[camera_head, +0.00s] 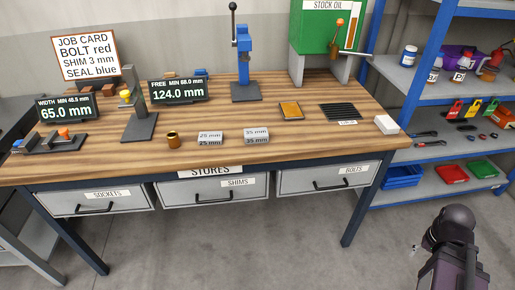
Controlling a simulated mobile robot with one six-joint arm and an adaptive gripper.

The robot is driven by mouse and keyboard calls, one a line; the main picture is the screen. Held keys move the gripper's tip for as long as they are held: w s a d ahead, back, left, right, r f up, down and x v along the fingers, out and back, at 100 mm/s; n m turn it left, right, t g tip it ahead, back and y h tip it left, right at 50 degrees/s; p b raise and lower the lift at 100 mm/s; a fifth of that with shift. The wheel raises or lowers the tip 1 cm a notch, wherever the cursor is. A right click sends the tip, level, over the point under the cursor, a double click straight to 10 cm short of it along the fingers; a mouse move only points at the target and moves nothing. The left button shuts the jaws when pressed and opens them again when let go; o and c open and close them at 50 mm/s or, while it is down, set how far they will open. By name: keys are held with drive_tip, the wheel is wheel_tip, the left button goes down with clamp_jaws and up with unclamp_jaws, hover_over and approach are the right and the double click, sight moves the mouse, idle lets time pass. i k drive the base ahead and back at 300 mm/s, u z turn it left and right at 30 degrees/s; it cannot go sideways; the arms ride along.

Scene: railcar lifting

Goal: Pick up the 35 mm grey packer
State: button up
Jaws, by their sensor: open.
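The 35 mm packer (257,141) is a small pale grey block, marked "35 mm" on its top and front faces. It lies flat near the front edge of the wooden bench, right of centre. A similar pale grey block marked "25 mm" (210,142) lies just left of it, with a small gap between them. Part of my arm shows at the lower right, over the floor and well away from the packer. I cannot make out my gripper's fingers there.
A brass cylinder (173,139) stands left of the blocks. Behind them are a blue press (243,62), a display reading 124.0 mm (179,91), and an orange pad (291,110). A black ribbed mat (343,111) lies to the right. Bench (310,146) around the packer is clear.

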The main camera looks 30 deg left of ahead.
sight(253, 135)
drive_tip(key=k, duration=1.5)
drive_tip(key=u, duration=1.4)
drive_tip(key=i, duration=1.1)
drive_tip(key=z, duration=0.1)
